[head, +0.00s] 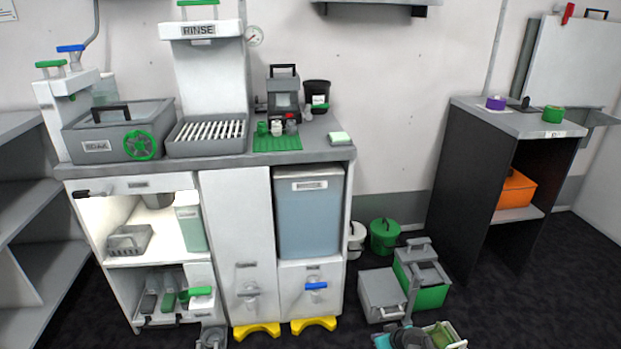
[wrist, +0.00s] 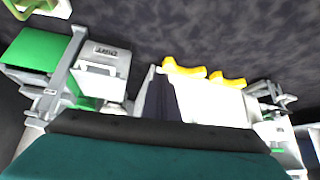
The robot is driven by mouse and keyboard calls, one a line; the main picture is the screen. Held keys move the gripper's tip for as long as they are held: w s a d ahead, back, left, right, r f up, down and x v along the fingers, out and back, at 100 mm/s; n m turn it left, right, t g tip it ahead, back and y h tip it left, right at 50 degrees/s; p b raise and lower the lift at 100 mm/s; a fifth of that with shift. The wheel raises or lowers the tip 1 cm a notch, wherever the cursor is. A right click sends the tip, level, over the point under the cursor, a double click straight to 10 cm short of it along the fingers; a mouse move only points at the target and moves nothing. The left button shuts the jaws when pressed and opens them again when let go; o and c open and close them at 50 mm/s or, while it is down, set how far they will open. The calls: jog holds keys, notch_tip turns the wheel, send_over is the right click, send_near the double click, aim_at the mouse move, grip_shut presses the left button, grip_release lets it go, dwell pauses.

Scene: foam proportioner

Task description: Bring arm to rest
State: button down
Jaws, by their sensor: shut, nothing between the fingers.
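My gripper (wrist: 150,130) fills the lower edge of the wrist view as a broad teal body with a dark front edge. It is shut and holds nothing; its fingertips are not clearly seen. A teal and dark part of my arm shows at the bottom edge of the head view. The wrist view looks upside down at the floor and the foot of the cabinet (head: 235,240), with its yellow feet (wrist: 200,72) near the top. My gripper appears apart from the cabinet.
A grey box (head: 380,292) and a green box (head: 432,296) stand on the floor right of the cabinet. A green-rimmed container (head: 445,335) is near the bottom edge.

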jog(key=s+a+r+n+g+p, duration=0.1)
jog(key=s+a+r+g+p, duration=0.3)
jog(key=s+p, duration=0.45)
jog(key=s+a+r+g+p, duration=0.2)
jog(key=s+a+r+p, duration=0.1)
jog(key=s+a+p, duration=0.6)
jog(key=s+d+r+m+g+h+p, duration=0.1)
jog(key=s+d+r+m+g, duration=0.1)
jog(key=s, duration=0.7)
jog(key=s+d+r+m+g+h+p, duration=0.1)
jog(key=s+d+r+m+g+p, duration=0.1)
jog(key=s, duration=0.7)
jog(key=d+m+g, duration=0.1)
jog(key=d+g, duration=0.1)
jog(key=d, duration=0.1)
jog(key=shift+r+h, duration=0.4)
